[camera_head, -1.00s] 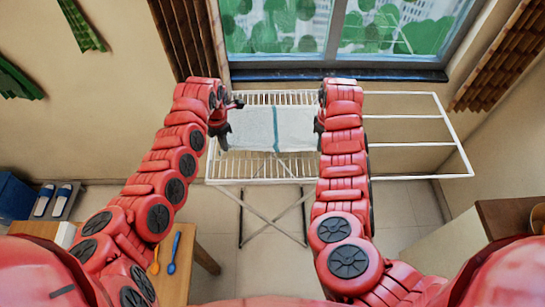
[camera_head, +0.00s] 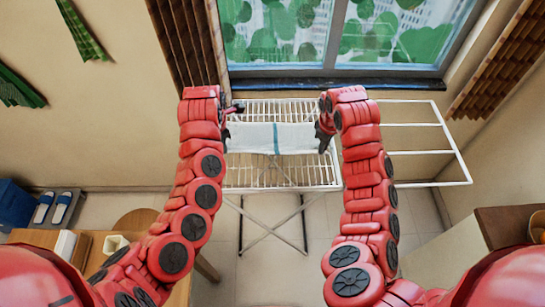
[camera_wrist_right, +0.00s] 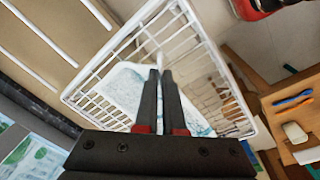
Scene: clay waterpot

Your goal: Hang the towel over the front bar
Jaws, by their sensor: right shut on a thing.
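The white towel with a blue stripe (camera_head: 255,138) is stretched level between my two grippers above the white drying rack. My right gripper (camera_head: 322,138) is at the towel's right end. In the right wrist view its fingers (camera_wrist_right: 160,75) are close together, shut on the towel, whose pale cloth (camera_wrist_right: 125,85) shows beyond them. My left gripper (camera_head: 226,137) is at the towel's left end and appears shut on it; its fingertips are partly hidden. The rack's front bar (camera_head: 280,190) is bare and nearer to me than the towel. Whether the towel touches the rack I cannot tell.
The rack's right wing (camera_head: 415,128) extends to the right, empty. A window (camera_head: 345,35) is behind the rack. A wooden table (camera_head: 35,237) with a white cup (camera_head: 115,243) is at lower left, a brown cabinet (camera_head: 505,228) at right. Floor is open around the rack's legs.

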